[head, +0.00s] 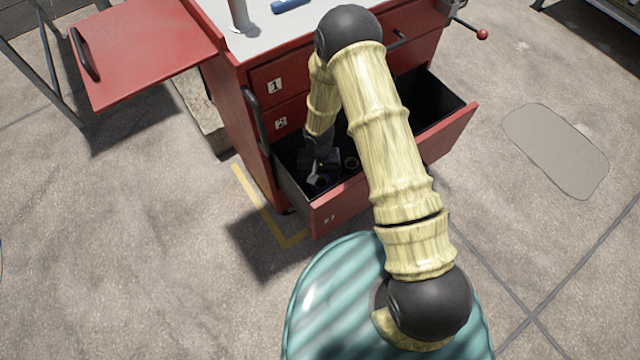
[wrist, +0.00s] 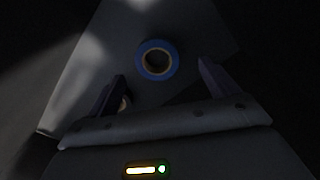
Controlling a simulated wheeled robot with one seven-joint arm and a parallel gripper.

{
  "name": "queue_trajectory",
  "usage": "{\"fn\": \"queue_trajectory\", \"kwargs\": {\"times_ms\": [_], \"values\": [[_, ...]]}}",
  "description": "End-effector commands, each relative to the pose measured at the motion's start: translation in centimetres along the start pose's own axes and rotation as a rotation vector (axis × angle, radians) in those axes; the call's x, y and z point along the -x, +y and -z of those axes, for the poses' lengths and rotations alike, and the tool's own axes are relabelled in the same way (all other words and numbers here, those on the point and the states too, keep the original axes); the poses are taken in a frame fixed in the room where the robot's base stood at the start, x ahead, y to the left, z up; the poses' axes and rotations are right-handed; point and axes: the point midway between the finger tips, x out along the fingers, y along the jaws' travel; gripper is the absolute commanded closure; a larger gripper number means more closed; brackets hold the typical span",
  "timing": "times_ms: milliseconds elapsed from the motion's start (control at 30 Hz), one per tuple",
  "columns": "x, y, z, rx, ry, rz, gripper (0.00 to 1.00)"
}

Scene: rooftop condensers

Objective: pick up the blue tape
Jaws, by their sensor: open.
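The blue tape (wrist: 171,70) is a ring-shaped roll with a tan core, lying flat on the grey drawer floor in the wrist view. My gripper (wrist: 161,72) is open, with one dark finger to each side of the roll in the picture. The fingers do not appear to touch it. In the head view my gripper (head: 318,172) is down inside the open bottom drawer (head: 340,205), marked 3, near its left end. There the tape is mostly hidden by my gripper and shadow.
Drawer walls stand close around. Drawers 1 and 2 of the red cabinet (head: 262,82) are shut above. A red side shelf (head: 145,50) juts left.

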Motion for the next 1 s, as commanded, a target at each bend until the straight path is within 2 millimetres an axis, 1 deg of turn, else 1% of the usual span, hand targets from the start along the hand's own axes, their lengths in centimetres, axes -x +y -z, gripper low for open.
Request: {"fn": "queue_trajectory", "kwargs": {"times_ms": [33,267,333,467,600,700,1000], "values": [[-0.2,0.2,0.1,-0.003,0.0,-0.001,0.14],[-0.1,0.4,0.1,-0.008,0.001,-0.001,0.14],[-0.5,0.3,0.1,-0.007,0.0,-0.001,0.14],[-2.0,0.3,-0.1,-0.003,-0.001,-0.002,0.14],[-4.2,0.3,-0.3,-0.001,-0.001,-0.001,0.14],[-5.2,0.3,-0.2,-0.002,0.0,-0.001,0.14],[-5.3,0.3,-0.2,-0.002,0.001,-0.001,0.14]]}}
